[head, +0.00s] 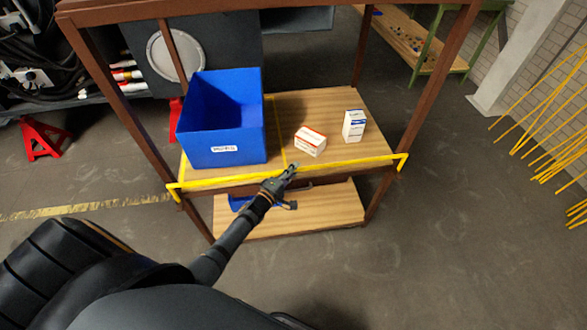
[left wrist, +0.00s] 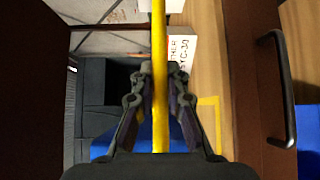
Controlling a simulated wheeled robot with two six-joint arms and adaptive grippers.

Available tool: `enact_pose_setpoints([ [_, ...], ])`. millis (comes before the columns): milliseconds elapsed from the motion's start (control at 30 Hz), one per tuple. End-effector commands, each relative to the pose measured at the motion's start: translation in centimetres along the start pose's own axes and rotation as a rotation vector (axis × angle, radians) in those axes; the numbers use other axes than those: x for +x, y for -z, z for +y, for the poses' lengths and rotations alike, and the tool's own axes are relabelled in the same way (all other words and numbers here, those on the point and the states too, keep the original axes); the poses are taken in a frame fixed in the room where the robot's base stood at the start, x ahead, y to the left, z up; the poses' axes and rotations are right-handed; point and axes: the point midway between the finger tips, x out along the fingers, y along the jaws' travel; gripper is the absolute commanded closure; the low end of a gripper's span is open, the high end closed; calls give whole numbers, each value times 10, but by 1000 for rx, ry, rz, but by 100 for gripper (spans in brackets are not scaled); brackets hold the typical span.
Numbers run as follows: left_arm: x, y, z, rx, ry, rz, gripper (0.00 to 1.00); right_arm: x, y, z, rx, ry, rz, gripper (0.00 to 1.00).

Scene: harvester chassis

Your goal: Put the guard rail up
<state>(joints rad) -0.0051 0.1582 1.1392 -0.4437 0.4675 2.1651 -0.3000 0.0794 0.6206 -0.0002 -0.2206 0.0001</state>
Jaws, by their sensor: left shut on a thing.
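The guard rail (head: 345,163) is a thin yellow bar with short bent ends. It spans the front of the brown-framed shelf rack, close to the front edge of the wooden upper shelf (head: 345,105), from the left post to the right post. My left gripper (head: 291,170) is at about the middle of the rail. In the left wrist view the rail (left wrist: 160,35) runs between the two fingers of the gripper (left wrist: 160,75), which are shut on it. My right gripper is not in view.
On the upper shelf stand a blue bin (head: 235,135), a red-and-white box (head: 310,141) and a blue-and-white box (head: 354,125). A lower shelf (head: 325,208) holds something blue, partly hidden by my gripper. A red jack stand (head: 45,137) is at left.

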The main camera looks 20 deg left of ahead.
Motion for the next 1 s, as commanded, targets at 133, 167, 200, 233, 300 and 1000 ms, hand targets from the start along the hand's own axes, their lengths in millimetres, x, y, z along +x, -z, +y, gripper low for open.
enact_pose_setpoints([
  [133, 1, 0, 2, 2, -4, 0, 100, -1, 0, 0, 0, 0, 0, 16],
  [167, 1, 0, 2, 2, -4, 0, 100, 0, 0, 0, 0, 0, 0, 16],
  [200, 1, 0, 2, 2, -4, 0, 100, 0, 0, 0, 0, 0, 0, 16],
  [233, 1, 0, 2, 2, -4, 0, 100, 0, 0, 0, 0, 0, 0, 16],
  [300, 1, 0, 2, 2, -4, 0, 100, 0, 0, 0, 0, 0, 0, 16],
  [1000, -18, 1, -1, 1, 1, 0, 63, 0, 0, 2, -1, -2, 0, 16],
])
